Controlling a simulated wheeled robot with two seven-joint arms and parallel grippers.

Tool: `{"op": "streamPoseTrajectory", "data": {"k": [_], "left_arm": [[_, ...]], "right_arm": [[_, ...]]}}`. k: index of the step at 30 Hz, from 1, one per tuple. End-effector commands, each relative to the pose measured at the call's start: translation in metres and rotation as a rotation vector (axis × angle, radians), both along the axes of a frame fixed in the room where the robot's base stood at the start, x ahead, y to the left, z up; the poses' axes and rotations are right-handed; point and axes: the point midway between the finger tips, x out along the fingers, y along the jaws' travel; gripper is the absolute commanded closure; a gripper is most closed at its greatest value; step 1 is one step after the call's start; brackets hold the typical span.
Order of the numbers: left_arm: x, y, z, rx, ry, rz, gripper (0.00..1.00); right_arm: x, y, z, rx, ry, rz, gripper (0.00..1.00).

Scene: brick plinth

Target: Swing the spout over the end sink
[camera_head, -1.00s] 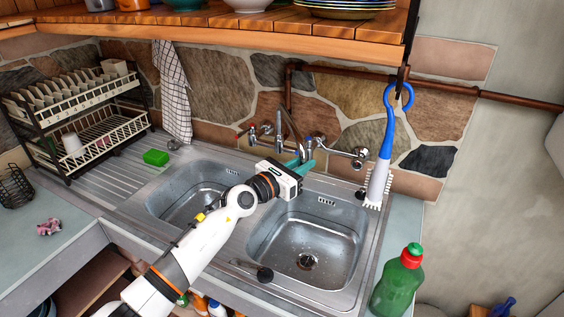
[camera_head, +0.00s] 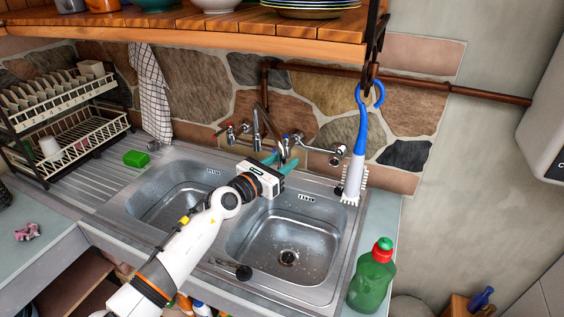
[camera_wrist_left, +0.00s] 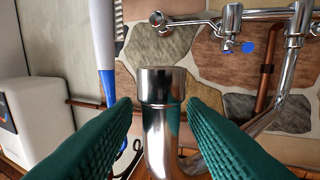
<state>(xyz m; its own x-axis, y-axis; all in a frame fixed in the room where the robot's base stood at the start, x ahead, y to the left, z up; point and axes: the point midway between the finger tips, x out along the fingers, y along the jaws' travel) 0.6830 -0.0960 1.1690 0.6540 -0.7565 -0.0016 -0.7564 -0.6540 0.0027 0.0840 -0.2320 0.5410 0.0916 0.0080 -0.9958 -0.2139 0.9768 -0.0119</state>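The chrome spout (camera_wrist_left: 158,135) of the wall tap shows close up in the left wrist view, with its round end facing up in that picture. My left gripper (camera_head: 279,159) is at the tap in the head view, above the divider between the two basins. Its green fingers (camera_wrist_left: 159,105) stand apart, one on each side of the spout; a narrow gap shows beside it, and I cannot tell whether either touches. The right basin (camera_head: 285,240) and left basin (camera_head: 165,200) are both empty. My right gripper is not in view.
A blue-handled brush (camera_head: 357,150) hangs right of the tap. A green bottle (camera_head: 371,280) stands at the right front of the counter. A green sponge (camera_head: 136,158) and dish rack (camera_head: 75,140) are at left. A wooden shelf (camera_head: 200,38) overhangs the tap.

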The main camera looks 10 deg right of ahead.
Motion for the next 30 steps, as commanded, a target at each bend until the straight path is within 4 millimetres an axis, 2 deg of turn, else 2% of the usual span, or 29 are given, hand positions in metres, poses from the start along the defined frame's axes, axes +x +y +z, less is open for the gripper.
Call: {"op": "streamPoseTrajectory", "data": {"k": [8, 12, 21, 25, 30], "left_arm": [[-0.006, 0.008, 0.002, -0.001, 0.0, 0.001, 0.61], [-0.022, 0.026, 0.003, 0.001, 0.001, 0.001, 0.61], [-0.061, 0.071, 0.0, 0.001, 0.0, 0.001, 0.61], [-0.072, 0.084, -0.001, -0.001, 0.001, 0.001, 0.61], [-0.079, 0.091, 0.0, 0.0, 0.0, 0.0, 0.61]], "right_arm": [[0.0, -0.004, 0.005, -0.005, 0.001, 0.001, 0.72], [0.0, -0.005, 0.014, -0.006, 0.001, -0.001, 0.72], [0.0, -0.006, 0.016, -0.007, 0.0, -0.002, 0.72], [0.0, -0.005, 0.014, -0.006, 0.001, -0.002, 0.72], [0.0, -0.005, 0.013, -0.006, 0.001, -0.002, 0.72]]}}
